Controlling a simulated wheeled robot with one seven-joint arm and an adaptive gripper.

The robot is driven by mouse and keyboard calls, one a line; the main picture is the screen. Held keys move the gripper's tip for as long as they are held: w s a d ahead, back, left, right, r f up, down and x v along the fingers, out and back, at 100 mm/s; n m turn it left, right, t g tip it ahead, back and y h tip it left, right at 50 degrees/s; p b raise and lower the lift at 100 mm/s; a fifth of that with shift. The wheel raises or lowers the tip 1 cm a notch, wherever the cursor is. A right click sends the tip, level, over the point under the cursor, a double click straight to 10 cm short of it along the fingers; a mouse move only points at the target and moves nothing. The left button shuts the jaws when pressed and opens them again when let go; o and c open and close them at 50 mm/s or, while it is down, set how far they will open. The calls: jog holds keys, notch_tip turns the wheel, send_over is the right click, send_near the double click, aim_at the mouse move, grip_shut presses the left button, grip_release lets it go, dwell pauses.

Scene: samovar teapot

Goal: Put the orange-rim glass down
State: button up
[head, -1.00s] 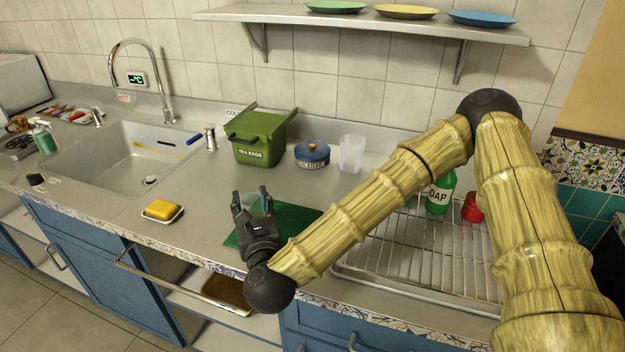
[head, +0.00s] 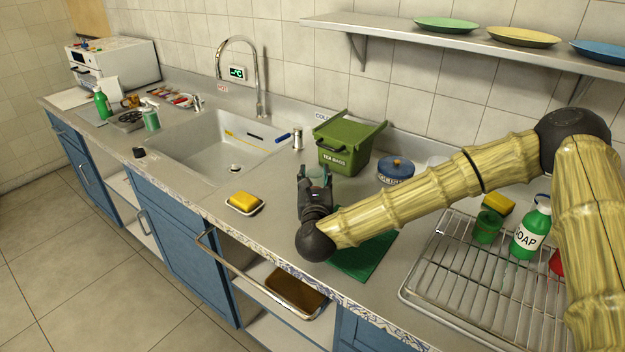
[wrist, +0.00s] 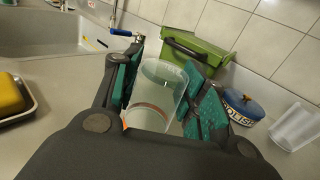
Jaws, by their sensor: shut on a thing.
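My gripper (head: 315,172) is held over the counter, just left of the green mat (head: 366,256) in the head view. In the wrist view my gripper (wrist: 165,90) has its teal pads on both sides of a clear glass (wrist: 158,88) and is shut on it. An orange edge shows at the near end of the glass, partly hidden by the gripper. In the head view the glass is mostly hidden by the fingers. I cannot tell whether its far end touches the counter.
A green tea-bags bin (head: 345,145) and a blue polish tin (head: 396,170) stand behind. A clear cup (wrist: 296,127) is at right in the wrist view. A yellow sponge on a dish (head: 244,203) lies left. A wire rack (head: 445,270) is at right. Bare counter surrounds the sponge.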

jog(key=shift+w+a+f, duration=0.15)
jog(key=shift+w+f, duration=0.05)
jog(key=shift+w, duration=0.85)
jog(key=shift+w+a+p, duration=0.2)
jog(key=shift+w+p, duration=0.1)
jog(key=shift+w, duration=0.3)
jog(key=shift+s+f+p, duration=0.1)
jog(key=shift+f+p, duration=0.3)
jog(key=shift+f, duration=1.35)
jog(key=shift+f, duration=0.2)
jog(key=o, duration=1)
jog(key=shift+o, duration=0.2)
jog(key=shift+r, duration=0.1)
jog(key=shift+r, duration=0.15)
jog(key=s+b, duration=0.2)
jog(key=s, duration=0.8)
jog(key=shift+s+b, duration=0.3)
jog(key=shift+s, duration=0.7)
